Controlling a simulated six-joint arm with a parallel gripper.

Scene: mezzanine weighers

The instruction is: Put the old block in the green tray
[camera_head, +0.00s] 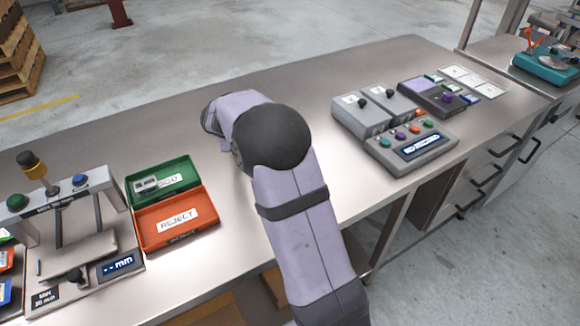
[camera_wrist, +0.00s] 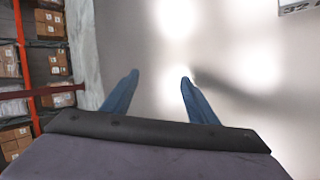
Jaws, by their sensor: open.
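The green tray (camera_head: 190,177) lies on the bench left of my arm in the head view, just behind the orange REJECT tray. A small grey block (camera_head: 146,185) sits inside the green tray at its left, partly over the white label. I cannot tell from its look whether it is the old block. My gripper (camera_wrist: 159,77) is open in the wrist view, with two blue fingers apart and nothing between them. It is over bare bench top. In the head view my arm hides the gripper.
The orange tray (camera_head: 147,238) looks empty. A gauge stand with an mm display (camera_head: 118,265) stands at the left. Grey weighing units (camera_head: 362,115) and a control box with knobs (camera_head: 410,150) stand at the right. The bench is clear behind my arm.

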